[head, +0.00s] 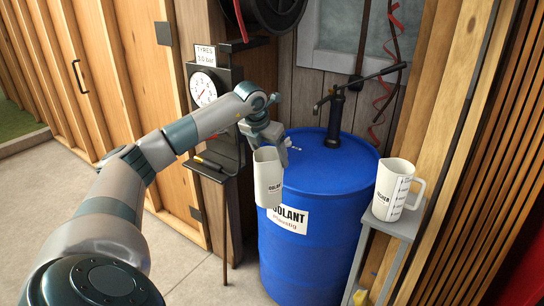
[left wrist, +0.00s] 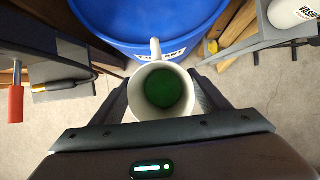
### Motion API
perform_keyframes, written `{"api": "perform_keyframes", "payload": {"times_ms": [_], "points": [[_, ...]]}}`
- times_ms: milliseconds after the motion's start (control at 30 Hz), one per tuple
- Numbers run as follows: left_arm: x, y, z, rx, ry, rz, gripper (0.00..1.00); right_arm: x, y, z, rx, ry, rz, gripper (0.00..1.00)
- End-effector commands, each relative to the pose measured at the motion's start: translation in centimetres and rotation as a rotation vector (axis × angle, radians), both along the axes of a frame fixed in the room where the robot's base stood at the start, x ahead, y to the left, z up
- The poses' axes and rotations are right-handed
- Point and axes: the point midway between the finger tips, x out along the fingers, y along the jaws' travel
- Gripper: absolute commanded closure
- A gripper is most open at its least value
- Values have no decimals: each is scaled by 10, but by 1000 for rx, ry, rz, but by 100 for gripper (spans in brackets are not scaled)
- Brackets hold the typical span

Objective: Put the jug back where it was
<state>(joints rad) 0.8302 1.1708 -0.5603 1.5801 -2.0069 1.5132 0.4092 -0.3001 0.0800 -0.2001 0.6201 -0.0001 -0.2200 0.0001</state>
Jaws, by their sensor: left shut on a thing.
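A white jug (head: 268,182) hangs in my left gripper (head: 272,146), just in front of the blue drum (head: 325,180) and clear of the floor. Green shows inside the jug. A second white jug (head: 388,190) with dark markings stands on a small grey stand (head: 398,229) right of the drum. My right gripper is not in view.
A black hand pump (head: 334,118) rises from the drum's top, with its lever to the right. Left of the drum are a dial gauge (head: 203,90) and a dark shelf (head: 212,160) with tools. Open concrete floor (head: 195,265) lies at the front.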

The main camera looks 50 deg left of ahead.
Motion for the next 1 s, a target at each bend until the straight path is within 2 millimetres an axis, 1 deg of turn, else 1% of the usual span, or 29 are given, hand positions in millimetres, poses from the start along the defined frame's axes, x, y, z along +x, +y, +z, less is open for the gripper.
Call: {"api": "perform_keyframes", "payload": {"times_ms": [167, 267, 367, 467, 667, 700, 1000], "points": [[1, -7, -1, -1, -3, -36, 92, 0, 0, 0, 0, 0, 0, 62], [0, -19, -6, 0, -2, -103, 92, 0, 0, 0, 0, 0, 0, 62], [0, -39, -12, -1, -2, -209, 92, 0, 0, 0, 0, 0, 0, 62], [-1, -64, -19, -1, -1, -351, 92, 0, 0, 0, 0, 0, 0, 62], [-8, -122, -33, -2, -4, -697, 92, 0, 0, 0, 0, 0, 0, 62], [-10, -135, -36, -3, -4, -770, 92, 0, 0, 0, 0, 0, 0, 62], [-33, -217, -49, -3, -5, -1328, 92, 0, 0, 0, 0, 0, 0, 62]]}}
